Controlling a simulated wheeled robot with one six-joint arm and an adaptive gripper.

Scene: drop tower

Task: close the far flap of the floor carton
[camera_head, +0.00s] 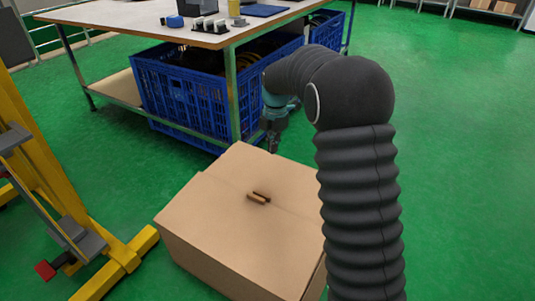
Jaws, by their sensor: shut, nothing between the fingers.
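The floor carton (235,255) is a brown cardboard box standing on the green floor, low in the middle of the view. Its far flap (270,170) is the rear part of the top. It looks nearly flat, but I cannot tell whether it lies fully down. The near flap (215,212) also looks flat. A small brown and dark detail (258,197) shows near the middle of the top. My gripper (272,145) is shut and empty, pointing down at the carton's far edge. I cannot tell whether its tips touch the flap. My arm hides the carton's right side.
A workbench (130,14) with small items stands behind the carton, with blue crates (185,95) beneath it. A bench leg (233,95) is close to my gripper. A yellow frame (60,180) stands at left. Green floor at right is clear.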

